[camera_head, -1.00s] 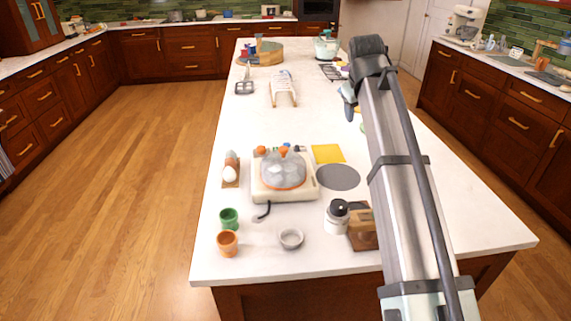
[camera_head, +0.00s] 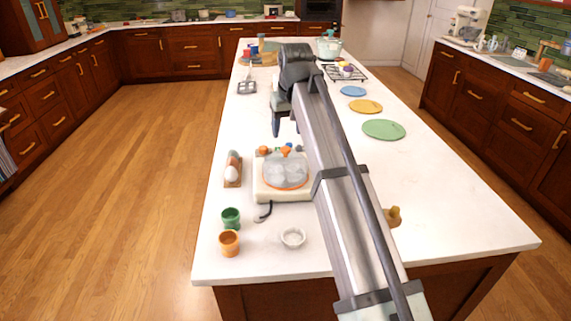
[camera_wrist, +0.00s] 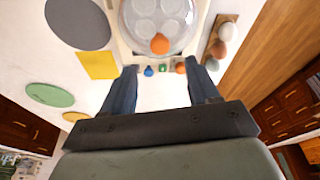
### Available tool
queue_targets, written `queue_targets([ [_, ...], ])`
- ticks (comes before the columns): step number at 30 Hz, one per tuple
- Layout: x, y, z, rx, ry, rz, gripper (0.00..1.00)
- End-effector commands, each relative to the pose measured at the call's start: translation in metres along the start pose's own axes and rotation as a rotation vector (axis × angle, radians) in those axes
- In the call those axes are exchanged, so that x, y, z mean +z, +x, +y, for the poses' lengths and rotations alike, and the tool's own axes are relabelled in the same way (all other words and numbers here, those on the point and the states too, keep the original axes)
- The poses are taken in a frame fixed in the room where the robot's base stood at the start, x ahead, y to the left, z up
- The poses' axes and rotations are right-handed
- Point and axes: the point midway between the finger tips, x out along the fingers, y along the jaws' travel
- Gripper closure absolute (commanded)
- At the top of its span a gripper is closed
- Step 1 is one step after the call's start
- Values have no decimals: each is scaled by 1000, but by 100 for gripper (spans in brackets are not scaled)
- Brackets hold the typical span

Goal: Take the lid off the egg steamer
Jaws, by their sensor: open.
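The egg steamer (camera_head: 262,190) has a cream base and stands on the island counter. Its clear domed lid (camera_head: 285,172) is on it, with an orange knob (camera_wrist: 160,43) that shows in the wrist view. Several pale round shapes show through the lid. My gripper (camera_head: 285,132) hangs above the counter just behind the steamer in the head view. In the wrist view my gripper (camera_wrist: 163,75) has its two fingers wide apart and empty, with the knob beyond them, apart from both.
An egg holder (camera_head: 233,172) stands left of the steamer. A green cup (camera_head: 231,218), an orange cup (camera_head: 229,243) and a small white bowl (camera_head: 292,237) are in front. Colored plates (camera_head: 384,130) lie right. A yellow square (camera_wrist: 97,65) and grey disc (camera_wrist: 78,22) show in the wrist view.

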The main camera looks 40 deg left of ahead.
Motion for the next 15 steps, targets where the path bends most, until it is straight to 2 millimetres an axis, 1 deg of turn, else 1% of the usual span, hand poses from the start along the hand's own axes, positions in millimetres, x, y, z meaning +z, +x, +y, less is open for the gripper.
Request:
queue_targets([
  [1, 0, 6, 0, 0, 0, -1, 40],
  [3, 0, 12, 0, 0, 0, -1, 40],
  [11, 1, 22, 0, 1, -1, 0, 40],
  [15, 4, 34, -1, 1, -1, 0, 40],
])
